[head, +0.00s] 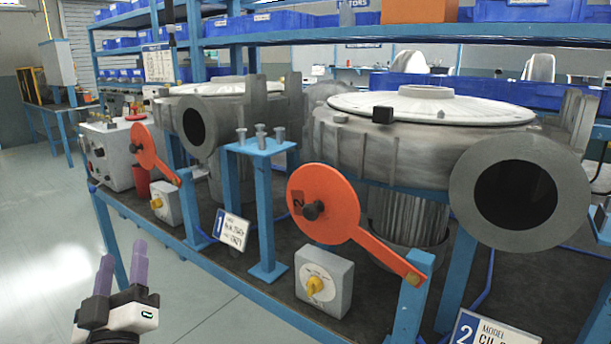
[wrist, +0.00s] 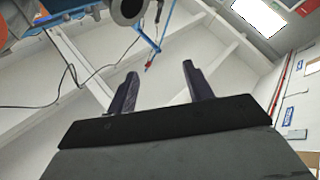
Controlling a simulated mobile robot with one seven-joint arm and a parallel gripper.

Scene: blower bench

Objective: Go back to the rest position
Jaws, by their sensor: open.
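My gripper (head: 123,252) is at the lower left of the head view, in front of the blue bench and apart from it. Its two purple fingers point up and stand apart, with nothing between them. In the wrist view my gripper (wrist: 160,70) is also open and empty. Beyond the fingers that view shows white ceiling beams, a hanging cable and a lamp.
The blue bench (head: 225,290) carries two grey blowers (head: 400,150), orange levers (head: 325,205), a bolt stand (head: 262,150) and grey switch boxes (head: 323,282). Blue shelves with bins stand behind. The grey floor (head: 50,230) at the left is clear.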

